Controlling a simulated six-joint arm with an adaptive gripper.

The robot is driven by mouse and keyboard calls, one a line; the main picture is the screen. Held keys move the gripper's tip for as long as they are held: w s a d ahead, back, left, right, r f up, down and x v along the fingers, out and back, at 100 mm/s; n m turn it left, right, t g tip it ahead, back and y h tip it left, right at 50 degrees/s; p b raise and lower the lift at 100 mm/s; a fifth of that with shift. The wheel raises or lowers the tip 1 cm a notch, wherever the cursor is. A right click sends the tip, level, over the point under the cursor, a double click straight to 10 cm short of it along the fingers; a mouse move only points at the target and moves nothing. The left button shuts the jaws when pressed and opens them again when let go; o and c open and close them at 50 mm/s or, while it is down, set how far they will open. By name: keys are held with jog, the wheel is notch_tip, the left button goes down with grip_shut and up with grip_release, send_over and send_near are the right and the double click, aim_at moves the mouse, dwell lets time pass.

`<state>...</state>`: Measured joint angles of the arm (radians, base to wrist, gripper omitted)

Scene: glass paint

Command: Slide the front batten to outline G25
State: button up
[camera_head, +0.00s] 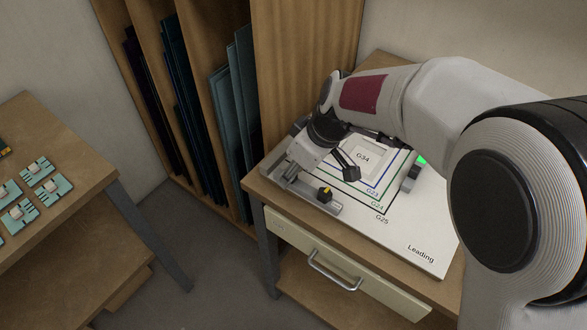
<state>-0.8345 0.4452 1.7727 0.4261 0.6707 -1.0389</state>
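A white board (425,232) marked "Leading" lies on a wooden table. It carries nested outlines labelled G23, G24 and G25 (382,219), with G34 inside them; G25 is the outermost. A grey batten (333,207) with a yellow and black knob (325,194) lies along the board's front left part, and seems to be the front batten. Its far left part is partly hidden. My gripper (322,172) is low over the board, just behind the knob. A dark finger part shows, but I cannot tell its opening or any contact with the batten.
Another grey batten (410,179) stands at the board's right, near a green patch (422,160). A rack of dark glass sheets (226,110) stands at the left behind the table. A drawer (345,268) is below. A side table (65,215) holds several small pale-green pieces.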

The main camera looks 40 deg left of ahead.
grip_shut()
jog(key=shift+w, duration=0.1)
jog(key=shift+w, duration=1.95)
grip_release()
